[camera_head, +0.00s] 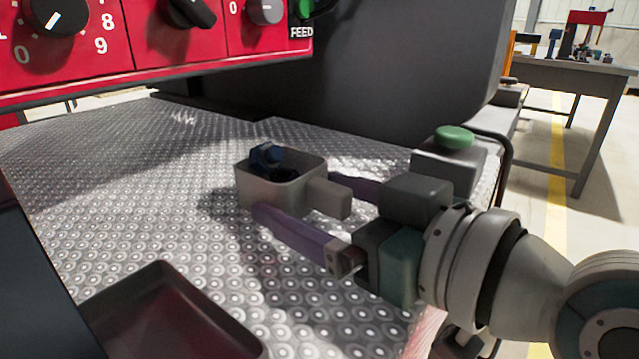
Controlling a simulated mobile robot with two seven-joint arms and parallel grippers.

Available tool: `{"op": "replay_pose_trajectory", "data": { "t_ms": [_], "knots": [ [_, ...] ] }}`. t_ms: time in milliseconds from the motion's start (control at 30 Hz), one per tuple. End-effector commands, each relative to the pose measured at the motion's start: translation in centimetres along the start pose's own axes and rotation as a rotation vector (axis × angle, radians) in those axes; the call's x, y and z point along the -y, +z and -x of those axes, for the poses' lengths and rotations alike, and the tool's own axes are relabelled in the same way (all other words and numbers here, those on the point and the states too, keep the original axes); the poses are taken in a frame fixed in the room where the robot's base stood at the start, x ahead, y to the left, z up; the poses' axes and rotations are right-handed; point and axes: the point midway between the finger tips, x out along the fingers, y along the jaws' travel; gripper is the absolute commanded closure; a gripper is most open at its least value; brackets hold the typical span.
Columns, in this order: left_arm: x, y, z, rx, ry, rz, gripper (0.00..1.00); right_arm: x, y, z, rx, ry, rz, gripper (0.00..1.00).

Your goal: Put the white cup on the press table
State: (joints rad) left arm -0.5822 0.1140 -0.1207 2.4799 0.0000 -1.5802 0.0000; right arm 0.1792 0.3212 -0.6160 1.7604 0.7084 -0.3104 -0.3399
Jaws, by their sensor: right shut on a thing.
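The white cup (270,197) looks pale grey-beige here, a square open box with a block handle (329,197) on its right side. It is upright, with dark blue parts (267,156) inside. My right gripper (297,200) comes in from the right and is shut on the cup, one finger on its near side and one on its far side. The cup is over the dimpled metal top; I cannot tell if it touches it. A grey table (560,75) with a red machine (585,18) stands far back right, perhaps the press table. My left gripper is not in view.
A red control panel (150,40) with knobs overhangs the back left. A green button on a grey box (454,137) stands close behind my right gripper. A dark tray (165,320) is at the front. The metal top (100,190) is clear on the left.

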Motion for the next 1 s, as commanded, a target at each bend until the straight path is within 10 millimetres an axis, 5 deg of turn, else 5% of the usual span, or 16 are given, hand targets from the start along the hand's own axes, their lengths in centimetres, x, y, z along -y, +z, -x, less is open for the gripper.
{"op": "replay_pose_trajectory", "data": {
  "t_ms": [67, 100, 133, 467, 1000],
  "knots": [
    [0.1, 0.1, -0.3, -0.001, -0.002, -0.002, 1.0, 0.0, 0.3, -0.1, -0.003, 0.001, 0.001, 0.76],
    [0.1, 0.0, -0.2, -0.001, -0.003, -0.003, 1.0, 0.0, 0.2, 0.0, 0.0, 0.0, 0.001, 0.04],
    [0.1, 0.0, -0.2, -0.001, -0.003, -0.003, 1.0, 0.0, 0.2, 0.0, 0.001, 0.0, 0.001, 0.01],
    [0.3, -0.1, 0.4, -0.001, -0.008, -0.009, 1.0, 0.0, -0.4, 0.1, 0.001, 0.0, 0.0, 0.0],
    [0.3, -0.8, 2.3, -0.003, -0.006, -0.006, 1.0, 0.0, -0.1, 10.6, 0.005, 0.0, 0.001, 0.0]
  ]
}}
